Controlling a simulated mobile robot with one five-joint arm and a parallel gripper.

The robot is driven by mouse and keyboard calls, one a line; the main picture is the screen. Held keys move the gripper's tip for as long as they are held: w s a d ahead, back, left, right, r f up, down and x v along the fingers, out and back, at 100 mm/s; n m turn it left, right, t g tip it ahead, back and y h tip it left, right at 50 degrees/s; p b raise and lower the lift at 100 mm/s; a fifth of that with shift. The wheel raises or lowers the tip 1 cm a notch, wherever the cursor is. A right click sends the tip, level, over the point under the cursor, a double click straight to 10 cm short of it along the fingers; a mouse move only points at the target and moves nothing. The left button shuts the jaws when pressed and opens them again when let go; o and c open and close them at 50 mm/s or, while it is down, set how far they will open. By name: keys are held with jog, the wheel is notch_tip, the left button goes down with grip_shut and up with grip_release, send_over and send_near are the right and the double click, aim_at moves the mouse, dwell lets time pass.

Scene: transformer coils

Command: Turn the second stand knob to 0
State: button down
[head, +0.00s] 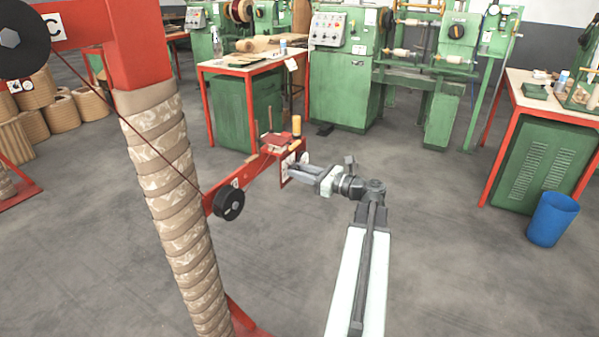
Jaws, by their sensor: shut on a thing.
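A red stand arm (222,204) reaches out from behind the wrapped coil column. At its far end is a small red panel with white plates (286,166). My gripper (292,169) is at this panel, with its grey fingers pointing left and closed on a small knob there. The fingers mostly hide the knob, so its pointer and the number it is set to cannot be read. Another red stand at the far left carries a white dial plate (20,86) with a dark knob.
The tall wrapped coil (170,185) stands left of my arm, with a black wheel (229,204) beside it. A red-legged workbench (245,62) and green machines (345,75) are behind. A blue bin (552,219) stands at right. The middle floor is clear.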

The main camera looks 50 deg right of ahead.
jog(key=n, duration=1.9)
jog(key=shift+n, duration=0.4)
dwell(0.4)
jog(key=c, duration=1.1)
grip_release()
jog(key=shift+r, duration=0.1)
